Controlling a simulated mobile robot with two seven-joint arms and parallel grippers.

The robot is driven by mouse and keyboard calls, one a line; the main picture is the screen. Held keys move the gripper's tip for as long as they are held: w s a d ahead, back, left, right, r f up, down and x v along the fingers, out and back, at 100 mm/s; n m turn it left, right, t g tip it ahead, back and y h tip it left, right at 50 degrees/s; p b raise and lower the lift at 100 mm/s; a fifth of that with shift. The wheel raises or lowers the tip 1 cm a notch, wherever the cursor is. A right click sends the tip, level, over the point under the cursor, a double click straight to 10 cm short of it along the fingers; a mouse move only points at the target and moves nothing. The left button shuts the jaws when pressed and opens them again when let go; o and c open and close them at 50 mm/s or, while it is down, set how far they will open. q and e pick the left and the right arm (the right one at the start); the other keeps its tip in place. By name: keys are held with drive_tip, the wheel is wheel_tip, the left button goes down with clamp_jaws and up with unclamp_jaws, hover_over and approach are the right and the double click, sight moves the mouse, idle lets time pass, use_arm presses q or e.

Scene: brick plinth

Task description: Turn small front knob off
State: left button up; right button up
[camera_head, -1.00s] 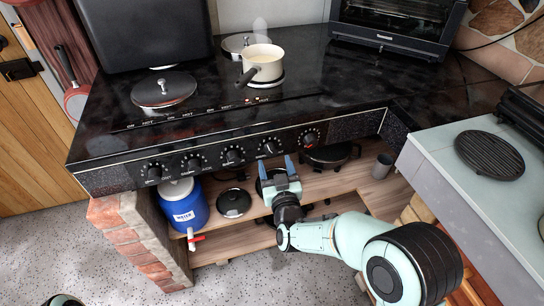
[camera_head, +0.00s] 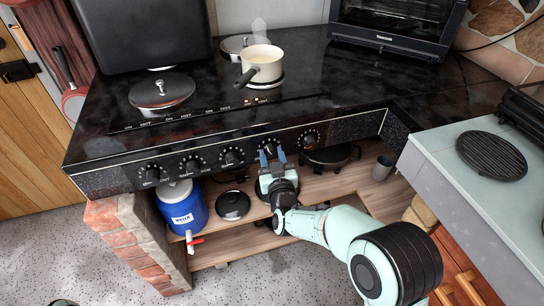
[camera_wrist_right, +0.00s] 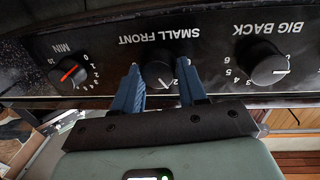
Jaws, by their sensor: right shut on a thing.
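The small front knob (camera_wrist_right: 158,73) is a black dial under the upside-down "SMALL FRONT" label in the right wrist view. Its white mark points toward the lower numbers of its scale. My right gripper (camera_wrist_right: 160,84) has its two blue fingers on either side of this knob, shut on it. In the head view my right gripper (camera_head: 272,153) is at the stove's front panel (camera_head: 212,157), and its fingers partly hide the knob.
The big back knob (camera_wrist_right: 264,63) and the red-marked timer knob (camera_wrist_right: 68,71) flank the held knob closely. A cream saucepan (camera_head: 264,61) stands on the stove top. A blue water jug (camera_head: 184,207) and a shelf (camera_head: 335,186) lie below the panel.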

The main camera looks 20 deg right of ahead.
drive_tip(key=shift+n+p, duration=0.35)
drive_tip(key=shift+n, duration=0.25)
drive_tip(key=shift+n+p, duration=0.55)
drive_tip(key=shift+n, duration=0.55)
drive_tip(key=n+p, duration=0.1)
drive_tip(key=n, duration=0.3)
drive_tip(key=shift+f+n+t+p, duration=0.1)
drive_tip(key=shift+n+t+p, duration=0.2)
drive_tip(key=shift+n+t, duration=0.1)
use_arm(q)
drive_tip(key=s+d+r+g+h+p, duration=0.1)
drive_tip(key=s+d+r, duration=0.2)
drive_tip(key=r, duration=0.2)
drive_tip(key=shift+s+r, duration=0.25)
drive_tip(key=shift+s, duration=0.15)
use_arm(e)
drive_tip(key=shift+f+n+y, duration=0.1)
drive_tip(key=shift+n+y, duration=0.3)
drive_tip(key=shift+n, duration=1.7)
use_arm(q)
drive_tip(key=shift+s+d, duration=0.1)
use_arm(e)
drive_tip(key=o, duration=1.1)
drive_tip(key=shift+c, duration=0.2)
